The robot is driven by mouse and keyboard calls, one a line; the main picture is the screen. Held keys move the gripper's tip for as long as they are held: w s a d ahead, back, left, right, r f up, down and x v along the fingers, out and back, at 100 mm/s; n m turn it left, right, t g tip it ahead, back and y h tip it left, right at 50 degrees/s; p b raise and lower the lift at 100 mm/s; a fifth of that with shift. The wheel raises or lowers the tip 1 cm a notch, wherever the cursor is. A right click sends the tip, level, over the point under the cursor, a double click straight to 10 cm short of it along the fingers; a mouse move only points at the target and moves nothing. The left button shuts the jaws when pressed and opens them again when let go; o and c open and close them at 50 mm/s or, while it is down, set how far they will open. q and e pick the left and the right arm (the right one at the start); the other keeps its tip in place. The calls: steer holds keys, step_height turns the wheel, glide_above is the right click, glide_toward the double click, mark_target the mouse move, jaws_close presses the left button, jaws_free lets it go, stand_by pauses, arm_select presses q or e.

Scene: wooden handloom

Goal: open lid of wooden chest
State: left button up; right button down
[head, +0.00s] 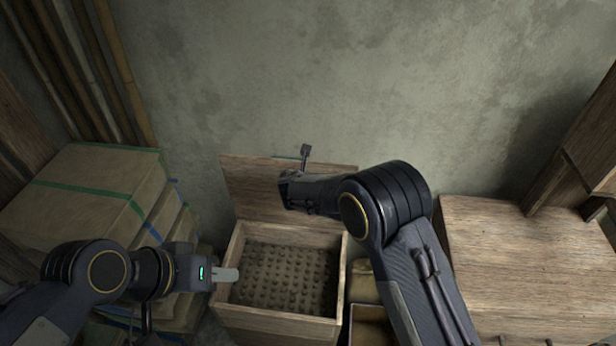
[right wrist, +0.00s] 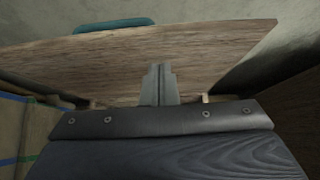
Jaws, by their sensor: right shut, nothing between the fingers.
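The wooden chest (head: 282,328) stands against the wall in the head view. Its lid (head: 250,190) is raised at the back, and the interior with its dimpled dark floor is exposed. In the right wrist view the lid (right wrist: 215,50) spans the picture, with a teal piece (right wrist: 115,25) at its upper edge. My right gripper (right wrist: 160,85) is shut and empty in front of the lid; contact is unclear. In the head view my right arm hides part of the lid. My left gripper (head: 225,274) is at the chest's left rim; its finger gap is not visible.
Stacked boxes with green and blue bands (head: 95,185) stand left of the chest. A wooden bench top (head: 530,260) is on the right. Bamboo poles (head: 125,75) lean in the left corner. A small open box (head: 370,325) sits right of the chest.

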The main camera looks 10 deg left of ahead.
steer(key=r+b+v, duration=0.1)
steer(key=v, duration=0.9)
steer(key=shift+w, duration=0.3)
steer(key=d+r+m+g+h, duration=0.1)
steer(key=d+r+m, duration=0.1)
steer(key=d+m, duration=0.35)
steer(key=d+r+m+g+h, duration=0.1)
steer(key=d+r+m, duration=0.2)
steer(key=d, duration=0.6)
steer(key=s+d+r+m+g, duration=0.3)
steer(key=s+d+m, duration=0.75)
steer(key=d, duration=0.35)
steer(key=s+d+m+y, duration=0.2)
steer(key=s+m, duration=0.7)
steer(key=s, duration=0.2)
steer(key=s+d+m+y, duration=0.2)
steer(key=s+m+y, duration=0.1)
steer(key=s+m, duration=0.7)
steer(key=shift+s+d, duration=0.3)
steer(key=shift+s, duration=0.25)
steer(key=shift+w+a, duration=0.1)
steer(key=shift+w, duration=0.05)
